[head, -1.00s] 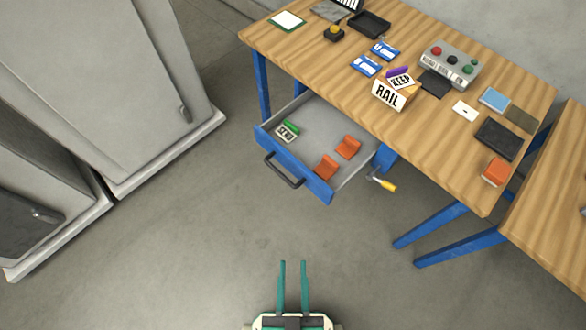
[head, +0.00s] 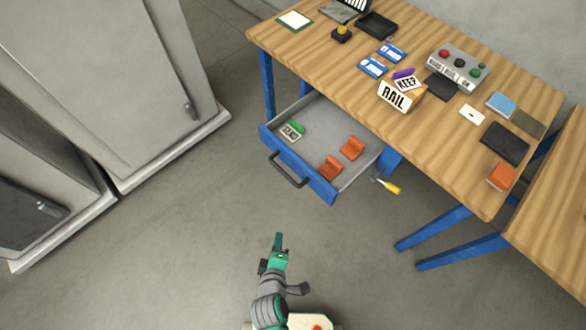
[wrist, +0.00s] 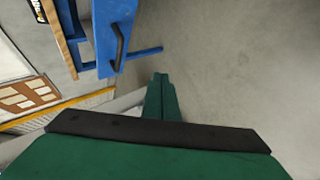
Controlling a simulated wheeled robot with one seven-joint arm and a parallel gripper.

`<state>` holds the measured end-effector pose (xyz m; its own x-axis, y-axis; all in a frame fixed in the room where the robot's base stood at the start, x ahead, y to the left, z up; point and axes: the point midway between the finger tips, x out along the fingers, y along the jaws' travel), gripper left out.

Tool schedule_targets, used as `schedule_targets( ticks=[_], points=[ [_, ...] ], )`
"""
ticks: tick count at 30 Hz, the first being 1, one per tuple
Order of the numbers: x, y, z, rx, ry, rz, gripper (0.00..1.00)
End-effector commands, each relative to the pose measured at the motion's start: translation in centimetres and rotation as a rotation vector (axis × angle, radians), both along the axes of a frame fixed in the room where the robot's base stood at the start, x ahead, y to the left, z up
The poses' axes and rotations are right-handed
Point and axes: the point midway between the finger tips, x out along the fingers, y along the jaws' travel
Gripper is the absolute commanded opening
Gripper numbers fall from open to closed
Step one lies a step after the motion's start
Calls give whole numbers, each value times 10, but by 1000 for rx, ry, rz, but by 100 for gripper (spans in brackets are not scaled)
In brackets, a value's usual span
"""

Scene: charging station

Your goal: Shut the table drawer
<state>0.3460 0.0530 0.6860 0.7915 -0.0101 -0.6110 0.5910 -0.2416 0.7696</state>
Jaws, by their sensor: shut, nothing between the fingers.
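The table drawer (head: 298,165) is pulled out from under the wooden table (head: 440,120). It has a blue front and a dark handle (head: 288,170), and holds a small green-and-white item (head: 292,130) and two orange pieces (head: 341,158). The handle (wrist: 118,47) and blue front (wrist: 112,25) also show at the upper left of the wrist view. My gripper (head: 279,240) is shut and empty, in front of the drawer and apart from it. Its fingers (wrist: 160,82) are together in the wrist view.
Grey cabinets (head: 110,90) stand on the left. A hammer (head: 385,184) with a yellow handle is beside the drawer's right side. Blue table legs (head: 435,228) slant at the right, with a second table (head: 555,215). The floor in front of the drawer is clear.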

Motion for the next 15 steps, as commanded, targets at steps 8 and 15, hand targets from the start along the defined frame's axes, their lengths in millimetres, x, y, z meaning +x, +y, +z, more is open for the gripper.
schedule_targets(
  ticks=[8,15],
  points=[
    [70,13,-15,-542,122,214,0],
    [121,27,12,-975,260,329,0]
  ],
)
